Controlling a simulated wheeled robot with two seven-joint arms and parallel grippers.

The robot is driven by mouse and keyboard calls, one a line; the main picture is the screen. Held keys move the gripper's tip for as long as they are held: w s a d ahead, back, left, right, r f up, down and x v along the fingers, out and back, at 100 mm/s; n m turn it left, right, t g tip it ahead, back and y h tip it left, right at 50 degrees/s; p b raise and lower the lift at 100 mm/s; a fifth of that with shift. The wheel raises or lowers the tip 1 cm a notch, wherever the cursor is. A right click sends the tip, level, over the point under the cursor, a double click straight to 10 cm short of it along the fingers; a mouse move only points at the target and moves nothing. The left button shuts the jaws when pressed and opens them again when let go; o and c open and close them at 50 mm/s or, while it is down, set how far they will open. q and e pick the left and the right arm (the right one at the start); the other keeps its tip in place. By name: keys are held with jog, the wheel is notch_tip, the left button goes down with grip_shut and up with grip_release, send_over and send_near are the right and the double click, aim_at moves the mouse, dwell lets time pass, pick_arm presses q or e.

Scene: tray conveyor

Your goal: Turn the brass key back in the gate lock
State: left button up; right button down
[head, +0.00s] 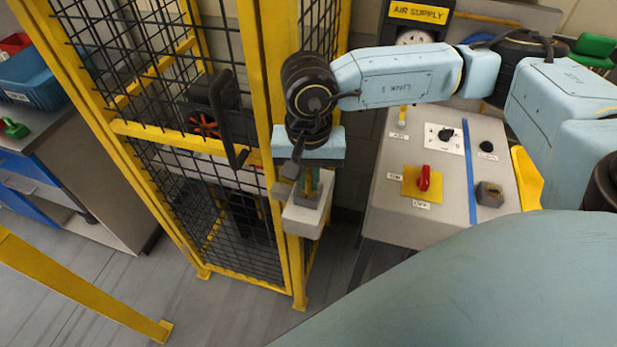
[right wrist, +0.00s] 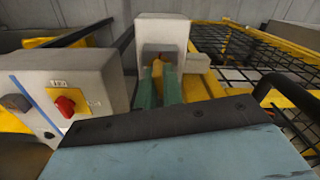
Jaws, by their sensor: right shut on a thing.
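The gate lock (head: 303,219) is a pale grey box on the yellow gate post. In the right wrist view the lock (right wrist: 162,30) is straight ahead, with a dark recess in its face. My right gripper (head: 311,188) is at the lock, its green-tipped fingers pointing into that recess. In the right wrist view the gripper (right wrist: 161,78) is shut on the brass key (right wrist: 158,58), of which only a small orange-brown bit shows between the fingertips. The fingers hide most of the key, and I cannot tell its turn angle. My left gripper is not in view.
The yellow-framed mesh gate (head: 205,150) with a black handle (head: 222,120) stands left of the lock. A grey control panel (head: 385,210) with a red switch (head: 423,178) is to the right. A blue bin (head: 35,78) sits on a bench at far left.

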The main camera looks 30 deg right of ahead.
dwell(0.4)
jog(key=shift+f+n+b, duration=0.1)
jog(key=shift+n+b, duration=1.1)
jog(key=shift+n, duration=0.4)
jog(key=shift+b, duration=0.35)
jog(key=shift+n+b, duration=1.25)
jog(key=shift+n, duration=0.05)
jog(key=shift+n+b, duration=0.7)
jog(key=shift+b, duration=0.05)
jog(key=shift+n+b, duration=0.85)
jog(key=shift+n, duration=0.05)
